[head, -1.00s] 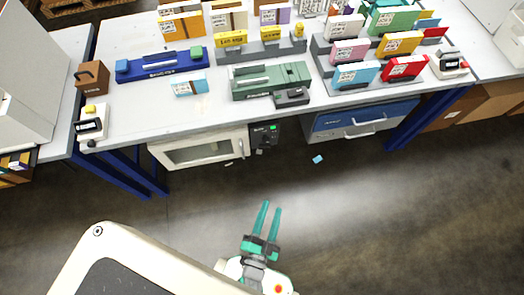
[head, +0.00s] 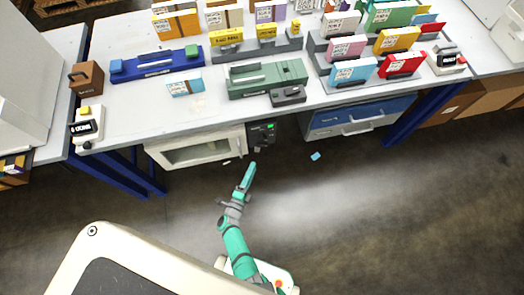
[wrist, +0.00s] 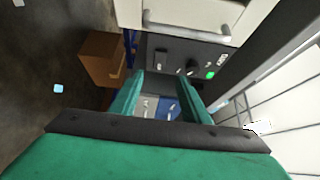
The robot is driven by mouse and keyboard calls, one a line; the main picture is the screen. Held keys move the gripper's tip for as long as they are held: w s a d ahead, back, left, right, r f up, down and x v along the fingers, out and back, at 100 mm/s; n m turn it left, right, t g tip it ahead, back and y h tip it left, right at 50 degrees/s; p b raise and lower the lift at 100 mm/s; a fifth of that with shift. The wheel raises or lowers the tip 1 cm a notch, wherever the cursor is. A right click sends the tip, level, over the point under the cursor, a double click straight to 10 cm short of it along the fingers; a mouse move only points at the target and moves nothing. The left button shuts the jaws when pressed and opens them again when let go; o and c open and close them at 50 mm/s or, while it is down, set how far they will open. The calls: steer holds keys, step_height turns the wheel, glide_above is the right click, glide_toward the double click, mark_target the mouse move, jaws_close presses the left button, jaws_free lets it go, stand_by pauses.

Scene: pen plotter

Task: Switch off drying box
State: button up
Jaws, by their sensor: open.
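The drying box (head: 203,150) is a white box with a windowed door under the front edge of the bench. Its dark control panel (head: 263,134) is at its right side and shows a lit green light. In the wrist view the dark panel (wrist: 170,58) lies ahead of the fingers, with a dark knob (wrist: 192,67), the green light (wrist: 210,75) and a small switch-like part (wrist: 160,57). My gripper (head: 251,166) is open and empty, in front of and below the panel. In the wrist view, my gripper's fingertips (wrist: 161,78) stand apart, with no contact visible.
A blue-fronted drawer unit (head: 360,118) hangs under the bench to the right. The bench top (head: 160,112) above carries boxes and holders. Blue bench legs (head: 132,172) stand left. A small blue piece (head: 315,156) lies on the floor.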

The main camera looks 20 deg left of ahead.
mark_target(262, 145)
steer(key=w, duration=1)
steer(key=shift+w, duration=0.4)
